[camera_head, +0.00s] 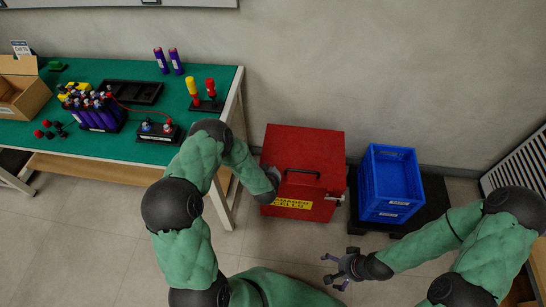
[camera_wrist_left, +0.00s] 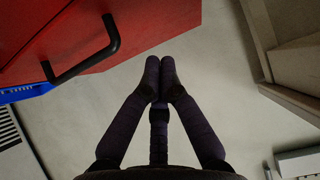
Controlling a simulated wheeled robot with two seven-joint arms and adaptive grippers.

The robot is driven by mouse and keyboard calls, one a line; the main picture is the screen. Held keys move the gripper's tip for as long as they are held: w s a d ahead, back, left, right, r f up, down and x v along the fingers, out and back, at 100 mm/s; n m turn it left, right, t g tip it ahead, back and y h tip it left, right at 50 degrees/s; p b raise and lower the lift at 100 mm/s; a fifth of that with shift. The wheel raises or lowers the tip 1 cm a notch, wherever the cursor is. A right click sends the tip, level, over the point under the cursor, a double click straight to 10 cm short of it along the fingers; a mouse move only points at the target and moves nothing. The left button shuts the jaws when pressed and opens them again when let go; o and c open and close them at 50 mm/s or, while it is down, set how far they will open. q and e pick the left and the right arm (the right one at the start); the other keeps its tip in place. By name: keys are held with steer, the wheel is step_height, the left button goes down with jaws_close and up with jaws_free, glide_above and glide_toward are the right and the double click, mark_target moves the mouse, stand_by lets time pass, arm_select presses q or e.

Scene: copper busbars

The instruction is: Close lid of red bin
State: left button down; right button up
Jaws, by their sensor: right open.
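The red bin (camera_head: 322,206) stands on the floor by the wall, with a yellow label (camera_head: 292,204) on its front. Its red lid (camera_head: 305,145) appears to lie down over the bin; I cannot tell whether it is fully shut. The lid's black handle (camera_head: 302,172) also shows in the left wrist view (camera_wrist_left: 85,58). My left arm reaches the bin's left side, and its fingers are hidden in the head view. In the wrist view my left gripper (camera_wrist_left: 159,68) is shut and empty, apart from the handle. My right gripper (camera_head: 338,270) is open and empty, in front of the bin.
A blue crate (camera_head: 390,180) stands on a black base (camera_head: 433,200) right of the bin. A green-topped workbench (camera_head: 215,85) with cells and tools is on the left, its leg close to my left arm. A white slatted grille (camera_head: 518,165) is at the right. Floor in front is clear.

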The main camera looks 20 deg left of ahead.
arm_select(q)
step_height(320, 180, down, 6)
steer(key=s, duration=0.1)
steer(key=shift+s+d+b, duration=0.15)
steer(key=shift+b, duration=0.3)
arm_select(e)
steer(key=shift+f, duration=0.6)
arm_select(q)
steer(key=shift+r, duration=0.15)
